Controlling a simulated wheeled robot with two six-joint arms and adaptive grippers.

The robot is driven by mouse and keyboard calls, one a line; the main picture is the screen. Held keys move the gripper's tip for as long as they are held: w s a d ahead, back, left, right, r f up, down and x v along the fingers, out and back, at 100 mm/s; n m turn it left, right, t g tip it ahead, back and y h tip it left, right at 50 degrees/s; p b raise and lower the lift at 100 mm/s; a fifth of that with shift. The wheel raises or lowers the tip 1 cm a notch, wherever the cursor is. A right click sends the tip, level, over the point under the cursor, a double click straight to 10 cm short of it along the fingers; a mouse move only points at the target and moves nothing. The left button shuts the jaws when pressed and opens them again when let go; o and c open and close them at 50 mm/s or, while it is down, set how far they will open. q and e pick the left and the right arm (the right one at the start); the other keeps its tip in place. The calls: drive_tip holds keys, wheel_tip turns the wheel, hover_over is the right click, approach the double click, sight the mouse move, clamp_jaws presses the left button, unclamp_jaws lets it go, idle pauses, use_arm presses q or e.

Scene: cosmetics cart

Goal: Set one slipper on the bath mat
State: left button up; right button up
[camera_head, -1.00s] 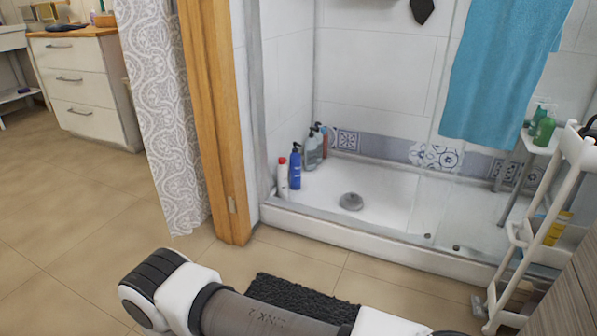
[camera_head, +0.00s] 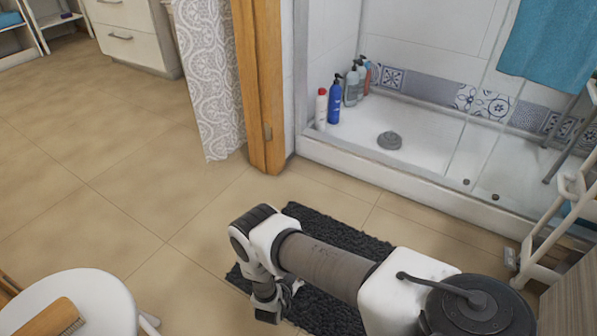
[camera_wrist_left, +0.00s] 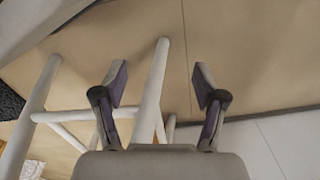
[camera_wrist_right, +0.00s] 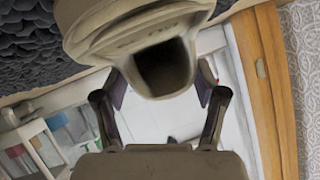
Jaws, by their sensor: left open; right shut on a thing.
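The dark grey shaggy bath mat (camera_head: 340,235) lies on the tiles in front of the shower, partly covered by my right arm. It also shows in the right wrist view (camera_wrist_right: 28,45). My right gripper (camera_wrist_right: 160,85) is shut on a beige-brown slipper (camera_wrist_right: 130,32), whose dark opening faces the camera. In the head view my right gripper (camera_head: 268,305) hangs over the mat's left part; the slipper is mostly hidden there, and I cannot tell whether it touches the mat. My left gripper (camera_wrist_left: 160,82) is open and empty near white stool or frame legs, outside the head view.
A white stool (camera_head: 95,290) with a wooden brush (camera_head: 52,318) stands at the lower left. The shower tray edge (camera_head: 400,180) and wooden post (camera_head: 262,90) lie behind the mat. A white rack (camera_head: 545,235) stands at the right. The floor left of the mat is clear.

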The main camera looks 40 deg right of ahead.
drive_tip(key=shift+w+d+f, duration=0.1)
drive_tip(key=shift+w+d, duration=0.2)
drive_tip(key=shift+d, duration=0.2)
drive_tip(key=shift+w+d+f, duration=0.1)
drive_tip(key=shift+w+d, duration=0.15)
drive_tip(key=shift+d, duration=0.2)
drive_tip(key=f+b, duration=0.1)
drive_tip(key=f, duration=0.1)
drive_tip(key=f+b, duration=0.1)
drive_tip(key=b, duration=0.1)
drive_tip(key=shift+w+d+f, duration=0.1)
drive_tip(key=shift+d+f, duration=0.1)
drive_tip(key=shift+f, duration=0.15)
drive_tip(key=shift+r, duration=0.25)
drive_tip(key=shift+c, duration=0.6)
drive_tip(key=shift+f, duration=0.15)
drive_tip(key=o, duration=1.3)
